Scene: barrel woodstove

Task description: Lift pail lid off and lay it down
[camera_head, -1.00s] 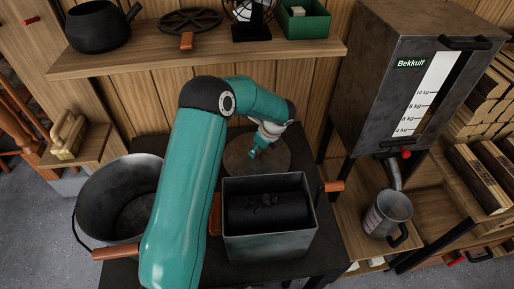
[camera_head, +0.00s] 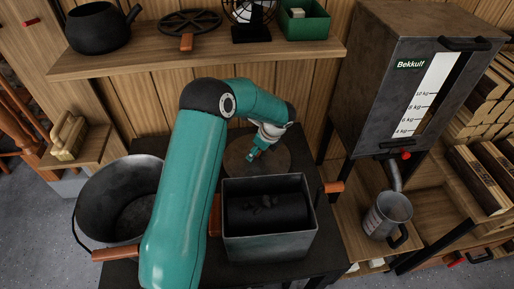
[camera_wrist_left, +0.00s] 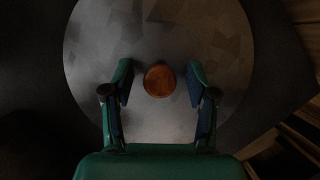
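The pail lid is a round grey metal disc (camera_head: 277,160) lying flat on the dark stove top behind the metal box. Its round brown wooden knob (camera_wrist_left: 159,80) shows in the left wrist view. My left gripper (camera_wrist_left: 160,75) is open over the lid, with one finger on each side of the knob and a gap on both sides; I cannot tell whether the fingertips are level with it. In the head view the left gripper (camera_head: 256,153) is small and partly hides the lid. The pail (camera_head: 118,200) stands open at left, partly behind my arm. My right gripper is out of view.
A metal box (camera_head: 268,246) with dark lumps and wooden handles stands just in front of the lid. A wooden shelf (camera_head: 130,62) with a kettle and fan is above. A hopper (camera_head: 400,75) and a metal jug (camera_head: 388,213) are at right.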

